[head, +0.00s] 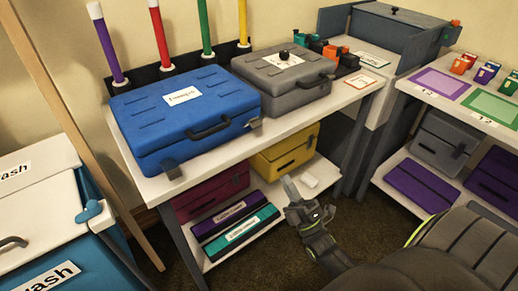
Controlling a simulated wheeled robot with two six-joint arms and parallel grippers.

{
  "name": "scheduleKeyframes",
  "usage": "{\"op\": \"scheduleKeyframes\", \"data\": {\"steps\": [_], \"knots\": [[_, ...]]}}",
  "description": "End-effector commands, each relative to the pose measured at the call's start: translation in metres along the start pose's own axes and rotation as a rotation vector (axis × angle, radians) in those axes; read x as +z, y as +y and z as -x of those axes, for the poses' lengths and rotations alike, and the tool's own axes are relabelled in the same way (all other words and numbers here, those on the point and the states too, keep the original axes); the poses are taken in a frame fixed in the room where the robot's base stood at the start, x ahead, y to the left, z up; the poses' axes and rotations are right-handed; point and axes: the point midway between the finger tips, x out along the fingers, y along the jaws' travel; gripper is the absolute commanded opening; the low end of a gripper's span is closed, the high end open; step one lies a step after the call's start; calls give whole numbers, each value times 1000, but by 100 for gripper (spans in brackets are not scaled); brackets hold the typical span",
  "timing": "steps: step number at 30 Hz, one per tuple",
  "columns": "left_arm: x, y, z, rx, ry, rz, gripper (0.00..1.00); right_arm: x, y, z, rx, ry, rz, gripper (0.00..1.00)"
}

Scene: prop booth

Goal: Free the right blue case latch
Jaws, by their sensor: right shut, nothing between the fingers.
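The blue case (190,118) lies shut on the white table, with a black handle (208,131) on its front. Its right latch (254,123) is a small grey piece at the front right corner. Its left latch (173,171) is at the front left. Whether either latch is fastened is too small to tell. My right gripper (290,187) is shut and empty, in front of the lower shelf, below and right of the right latch and apart from it. My left gripper is out of view.
A grey case (283,82) stands close to the blue case's right. Coloured posts (160,40) rise behind. The white tabletop's (330,104) front edge lies above my right gripper. Yellow (284,157) and maroon (205,196) cases sit below. A wooden pole (75,125) stands left.

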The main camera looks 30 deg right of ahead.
Motion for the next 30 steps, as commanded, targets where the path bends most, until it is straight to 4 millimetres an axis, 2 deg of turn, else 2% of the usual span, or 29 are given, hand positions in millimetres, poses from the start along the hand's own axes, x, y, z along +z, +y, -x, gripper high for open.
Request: {"op": "scheduleKeyframes", "data": {"steps": [10,14,17,30], "knots": [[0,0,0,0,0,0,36,0,1,-2,5,1,3,0],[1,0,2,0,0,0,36,0,2,-10,6,1,2,0],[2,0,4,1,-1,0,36,0,3,-25,8,2,1,0],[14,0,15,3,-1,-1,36,0,3,-115,6,2,2,0]]}}
